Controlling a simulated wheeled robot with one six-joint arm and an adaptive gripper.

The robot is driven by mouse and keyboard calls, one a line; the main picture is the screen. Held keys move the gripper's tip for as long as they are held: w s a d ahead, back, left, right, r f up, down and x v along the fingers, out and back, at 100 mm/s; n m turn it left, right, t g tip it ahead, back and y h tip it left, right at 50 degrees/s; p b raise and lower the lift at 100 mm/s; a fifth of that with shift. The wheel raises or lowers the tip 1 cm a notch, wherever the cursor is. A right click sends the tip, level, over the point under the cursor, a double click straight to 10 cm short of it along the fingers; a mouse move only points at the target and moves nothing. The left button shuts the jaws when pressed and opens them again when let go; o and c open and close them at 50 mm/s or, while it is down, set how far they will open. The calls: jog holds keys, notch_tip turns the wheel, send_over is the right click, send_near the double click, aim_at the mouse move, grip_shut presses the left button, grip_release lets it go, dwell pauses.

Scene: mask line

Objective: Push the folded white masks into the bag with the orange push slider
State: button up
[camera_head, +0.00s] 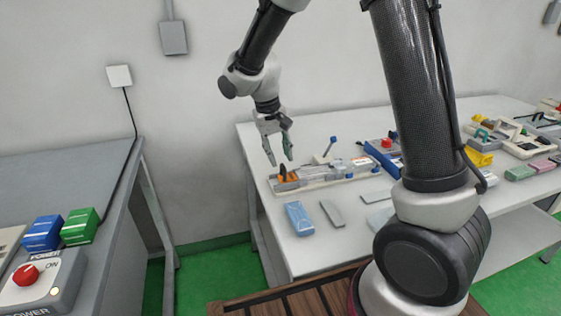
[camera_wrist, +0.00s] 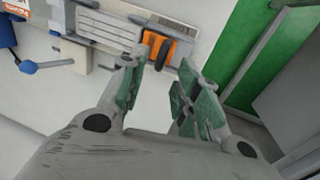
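The orange push slider (camera_head: 288,179) sits at the left end of a long pale fixture on the white table. It has a dark upright handle and also shows in the wrist view (camera_wrist: 151,44). My gripper (camera_head: 281,161) is open and empty, pointing down just above the slider. In the wrist view its green-padded fingers (camera_wrist: 165,60) are apart, with the slider's handle just beyond their tips. Pale, flat, lined pieces (camera_wrist: 112,30) lie in the channel beside the slider. They look like the folded white masks, but I cannot be sure. I cannot make out the bag clearly.
A blue-knobbed lever (camera_head: 333,140) stands behind the fixture (camera_head: 318,182). A blue pack (camera_head: 299,218) and flat grey pieces lie in front of it. Coloured boxes and trays crowd the table's right side. A control box with a red button (camera_head: 27,275) is at lower left.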

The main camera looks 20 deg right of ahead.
jog(key=shift+d+f, duration=0.2)
jog(key=shift+f, duration=0.6)
jog(key=shift+d+f, duration=0.15)
jog(key=shift+f, duration=0.65)
grip_shut()
jog(key=shift+d, duration=0.1)
jog(key=d, duration=1.6)
jog(key=shift+r, duration=0.1)
grip_release()
jog(key=shift+d, duration=0.2)
